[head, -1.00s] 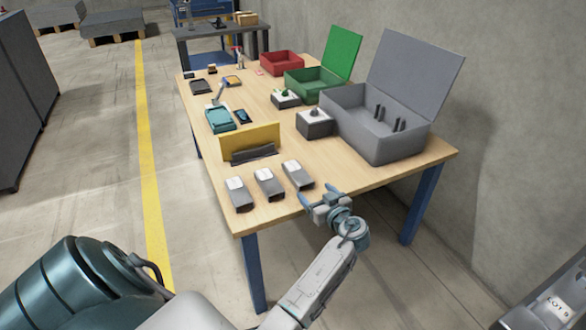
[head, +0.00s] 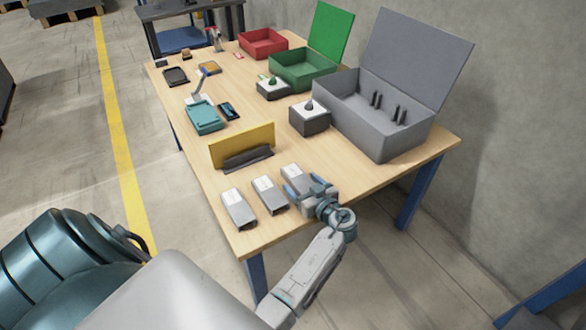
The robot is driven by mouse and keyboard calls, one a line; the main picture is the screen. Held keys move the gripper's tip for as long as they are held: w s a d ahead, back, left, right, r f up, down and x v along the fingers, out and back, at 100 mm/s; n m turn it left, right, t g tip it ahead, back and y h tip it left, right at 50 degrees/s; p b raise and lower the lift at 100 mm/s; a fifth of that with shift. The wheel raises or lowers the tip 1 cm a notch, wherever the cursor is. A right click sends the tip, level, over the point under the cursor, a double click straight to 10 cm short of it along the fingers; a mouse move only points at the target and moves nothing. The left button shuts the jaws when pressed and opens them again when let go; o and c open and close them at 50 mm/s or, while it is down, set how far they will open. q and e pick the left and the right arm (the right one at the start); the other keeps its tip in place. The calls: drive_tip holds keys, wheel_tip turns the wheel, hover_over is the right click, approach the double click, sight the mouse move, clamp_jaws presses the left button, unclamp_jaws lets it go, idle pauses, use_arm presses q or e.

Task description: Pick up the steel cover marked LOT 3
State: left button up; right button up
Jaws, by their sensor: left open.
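Three grey steel covers with pale labels lie in a row near the table's front edge: the left one (head: 238,209), the middle one (head: 270,195) and the right one (head: 291,173). The label print is too small to read, so I cannot tell which is LOT 3. My left gripper (head: 303,186) is open at the near end of the right cover and hides part of it. I cannot tell whether its fingers are around the cover or just above it. My right gripper is not in view.
A yellow upright plate (head: 240,146) with a dark base stands behind the covers. An open grey box (head: 385,140) and a grey block with a knob (head: 309,122) stand at the right. Green (head: 300,75) and red (head: 262,43) bins are farther back. Bare tabletop (head: 365,178) lies right of the gripper.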

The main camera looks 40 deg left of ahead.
use_arm(q)
drive_tip(key=shift+r, duration=0.1)
drive_tip(key=shift+c, duration=0.7)
drive_tip(key=c, duration=1.1)
drive_tip(key=shift+c, duration=0.2)
